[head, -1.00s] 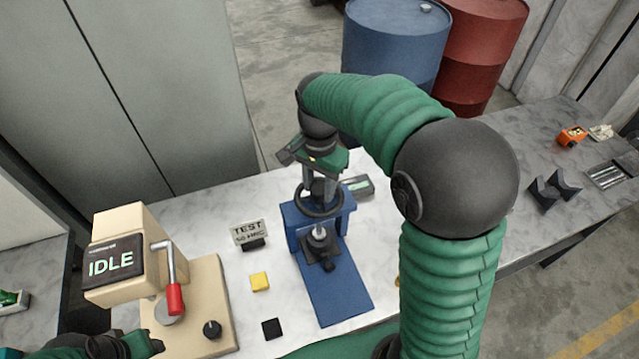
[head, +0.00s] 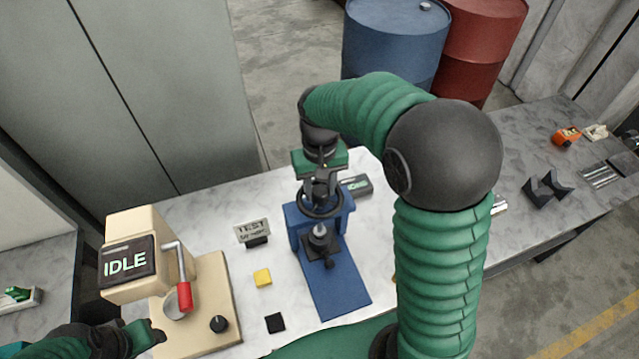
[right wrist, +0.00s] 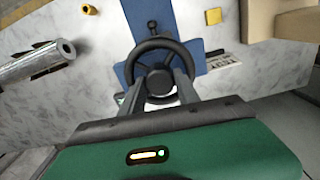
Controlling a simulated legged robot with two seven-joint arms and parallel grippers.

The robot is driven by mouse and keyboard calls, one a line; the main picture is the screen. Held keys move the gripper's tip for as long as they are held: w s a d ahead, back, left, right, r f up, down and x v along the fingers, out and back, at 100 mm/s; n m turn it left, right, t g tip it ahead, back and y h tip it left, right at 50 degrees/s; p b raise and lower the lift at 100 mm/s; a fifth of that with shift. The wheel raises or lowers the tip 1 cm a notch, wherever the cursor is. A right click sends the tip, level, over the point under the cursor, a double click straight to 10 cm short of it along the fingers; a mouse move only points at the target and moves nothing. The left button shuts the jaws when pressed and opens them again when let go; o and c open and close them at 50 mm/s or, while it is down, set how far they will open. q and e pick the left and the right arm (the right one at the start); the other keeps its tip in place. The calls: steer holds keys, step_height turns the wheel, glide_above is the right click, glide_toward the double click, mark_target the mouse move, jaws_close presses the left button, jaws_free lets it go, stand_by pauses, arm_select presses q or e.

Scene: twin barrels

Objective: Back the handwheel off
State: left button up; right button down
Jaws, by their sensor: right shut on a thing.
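The black handwheel (head: 321,217) sits on top of the blue press frame (head: 338,287), above a small dark fixture with a pale pin (head: 319,231). My right gripper (head: 321,189) reaches down onto the wheel from above. In the right wrist view the two fingers (right wrist: 158,80) stand on either side of the wheel's hub, inside the rim (right wrist: 160,43), and are shut on the wheel. The exact finger contact is partly hidden. My left gripper (head: 146,338) is at the lower left, beside the beige machine's base; its jaw opening is unclear.
A beige machine (head: 135,226) with an IDLE screen and red-handled lever stands left. A TEST sign (head: 252,232), yellow block (head: 262,277) and black block (head: 275,323) lie between it and the press. Black V-blocks (head: 547,190) are at right. Barrels stand behind.

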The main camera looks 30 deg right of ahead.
steer(key=n, duration=0.2)
steer(key=n+p, duration=0.2)
steer(key=n, duration=0.1)
steer(key=shift+w+r+n, duration=0.15)
steer(key=shift+r+n, duration=0.15)
steer(key=n+p, duration=0.2)
steer(key=n, duration=0.2)
steer(key=n+p, duration=0.2)
steer(key=n, duration=0.3)
steer(key=shift+r, duration=0.1)
steer(key=shift+n+p, duration=1.45)
steer(key=shift+n, duration=0.75)
steer(key=c, duration=1.2)
jaws_free()
steer(key=shift+c, duration=0.2)
steer(key=o, duration=0.3)
steer(key=shift+d+f, duration=0.1)
steer(key=shift+f, duration=0.2)
steer(key=shift+o, duration=0.2)
